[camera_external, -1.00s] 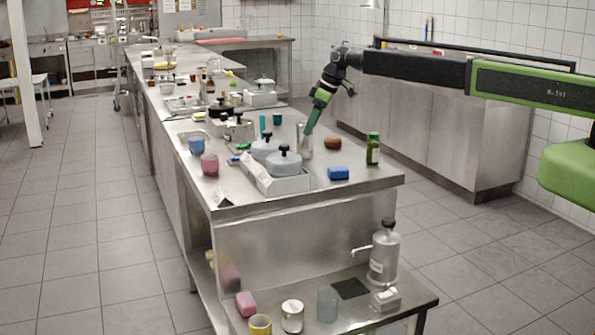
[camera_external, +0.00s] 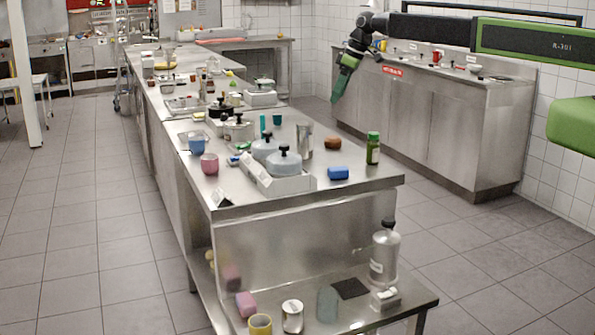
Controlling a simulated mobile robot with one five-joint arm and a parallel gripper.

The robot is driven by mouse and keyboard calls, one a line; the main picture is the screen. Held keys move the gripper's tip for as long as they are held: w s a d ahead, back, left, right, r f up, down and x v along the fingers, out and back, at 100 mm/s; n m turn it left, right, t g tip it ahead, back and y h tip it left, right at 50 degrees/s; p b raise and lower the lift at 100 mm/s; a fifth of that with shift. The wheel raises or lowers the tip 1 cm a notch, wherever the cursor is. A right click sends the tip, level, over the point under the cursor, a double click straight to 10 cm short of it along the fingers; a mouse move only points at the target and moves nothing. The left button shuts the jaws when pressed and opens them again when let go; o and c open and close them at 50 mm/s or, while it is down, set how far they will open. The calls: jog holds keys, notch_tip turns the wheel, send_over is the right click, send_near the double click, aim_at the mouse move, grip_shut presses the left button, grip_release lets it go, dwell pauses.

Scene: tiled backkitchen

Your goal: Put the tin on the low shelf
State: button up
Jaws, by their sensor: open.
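A silver metal cylinder (camera_external: 304,142) stands upright on the steel counter (camera_external: 325,198), behind the blue sponge. A small pale tin-like can (camera_external: 292,316) stands upright on the low shelf (camera_external: 405,315) at the front; I cannot tell which of the two is the tin. My gripper (camera_external: 337,97) is open and empty, above and to the right of the cylinder and apart from it. Its green fingers point down. The gap between them is hard to see.
On the low shelf are a yellow mug (camera_external: 260,325), pink sponge (camera_external: 246,305), grey tumbler (camera_external: 327,303), black mat (camera_external: 350,288) and large dispenser (camera_external: 384,258).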

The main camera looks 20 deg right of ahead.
jog(key=s+d+m+g+h, duration=0.1)
jog(key=s+d+m, duration=0.2)
jog(key=s+d, duration=0.4)
jog(key=s+d+f+m+h, duration=0.1)
jog(key=s+d+m, duration=0.2)
jog(key=s+d, duration=0.5)
jog(key=s+d+m+g+h, duration=0.1)
jog(key=s+d+m, duration=0.2)
jog(key=d, duration=1.8)
jog(key=s, duration=0.4)
jog(key=shift+s+d+f+m+g, duration=0.15)
jog(key=shift+s+f+m+g, duration=0.15)
jog(key=shift+s+m, duration=0.1)
jog(key=shift+o, duration=0.5)
jog(key=shift+w, duration=0.1)
